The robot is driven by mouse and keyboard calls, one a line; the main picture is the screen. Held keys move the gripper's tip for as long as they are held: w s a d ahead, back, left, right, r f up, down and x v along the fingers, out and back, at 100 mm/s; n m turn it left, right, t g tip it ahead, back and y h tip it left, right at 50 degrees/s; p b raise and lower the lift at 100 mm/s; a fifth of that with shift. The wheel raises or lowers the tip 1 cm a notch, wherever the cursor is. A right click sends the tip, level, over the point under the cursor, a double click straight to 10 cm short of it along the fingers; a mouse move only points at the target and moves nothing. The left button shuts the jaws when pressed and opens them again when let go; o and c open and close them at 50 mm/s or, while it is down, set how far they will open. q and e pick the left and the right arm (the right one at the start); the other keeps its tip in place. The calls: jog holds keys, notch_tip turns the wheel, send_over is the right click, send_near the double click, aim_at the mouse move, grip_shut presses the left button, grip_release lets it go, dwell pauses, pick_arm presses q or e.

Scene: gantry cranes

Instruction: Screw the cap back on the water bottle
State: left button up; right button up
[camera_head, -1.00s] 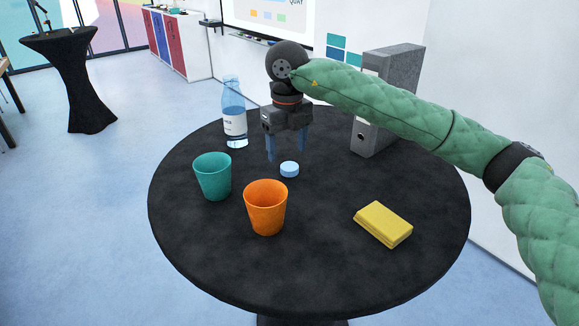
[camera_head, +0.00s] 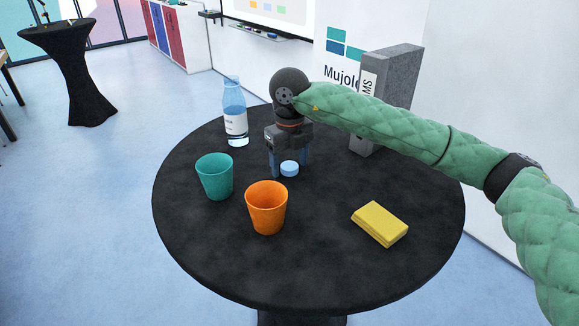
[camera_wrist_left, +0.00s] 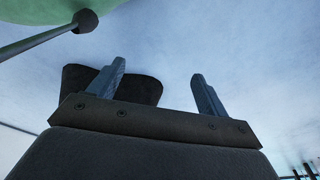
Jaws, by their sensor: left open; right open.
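A clear water bottle (camera_head: 235,122) with a white label stands upright at the back left of the round black table, its top open as far as I can see. A light blue cap (camera_head: 289,169) lies on the table to the right of the bottle. My right gripper (camera_head: 289,170) points straight down at the cap. Its blue fingers are open, one on each side of the cap; I cannot tell whether they touch it. My left gripper (camera_wrist_left: 157,75) is open and empty in the left wrist view, away from the table things, and is out of the head view.
A teal cup (camera_head: 215,177) and an orange cup (camera_head: 266,208) stand in front of the bottle and cap. A yellow sponge-like block (camera_head: 380,224) lies at the right. A grey binder (camera_head: 390,90) stands at the back right. The table's front (camera_head: 320,275) is clear.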

aim_at(289, 167)
jog(key=c, duration=1.1)
pick_arm(q)
jog(key=shift+f, duration=0.1)
pick_arm(e)
jog(key=shift+o, duration=0.2)
jog(key=shift+r, duration=0.15)
jog(key=shift+r+b, duration=0.15)
jog(key=shift+b, duration=0.15)
jog(key=r+b, duration=0.1)
jog(key=r, duration=0.1)
jog(key=r+b, duration=0.1)
jog(key=shift+s+r+b, duration=0.25)
jog(key=shift+s+b, duration=0.05)
jog(key=shift+b, duration=0.05)
pick_arm(q)
jog(key=w+d+r+b, duration=0.2)
jog(key=r, duration=0.9)
jog(key=w+d+r+b, duration=0.2)
jog(key=w+d+r, duration=0.1)
jog(key=r, duration=0.8)
jog(key=shift+w+r+g+h, duration=0.15)
jog(key=shift+w+g+h, duration=0.1)
jog(key=shift+g+h, duration=0.05)
pick_arm(e)
jog(key=s+r, duration=0.7)
jog(key=s, duration=0.4)
jog(key=shift+d, duration=0.2)
pick_arm(q)
jog(key=shift+o, duration=0.4)
